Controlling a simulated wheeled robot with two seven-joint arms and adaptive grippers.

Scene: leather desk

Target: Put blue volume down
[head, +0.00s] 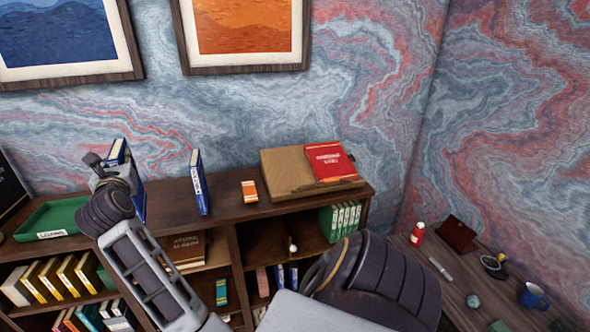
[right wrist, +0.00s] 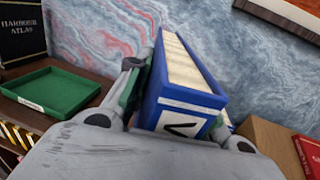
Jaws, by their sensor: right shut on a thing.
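A blue volume (head: 118,151) with a white label is held upright in my right gripper (head: 112,178), at the left part of the brown bookcase top (head: 222,198). In the right wrist view the blue volume (right wrist: 183,85) stands between the fingers of the right gripper (right wrist: 180,100), its pale page edges and a "V" mark showing. The gripper is shut on it. I cannot tell whether its lower end touches the bookcase top. A second blue volume (head: 198,182) stands upright to the right, apart from the gripper. My left gripper is not in view.
A green labelled tray (head: 50,219) lies left of the gripper. Right of the standing volume are a small orange book (head: 249,191) and a wooden slope (head: 283,171) bearing a red book (head: 328,160). The top between the standing volume and orange book is clear.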

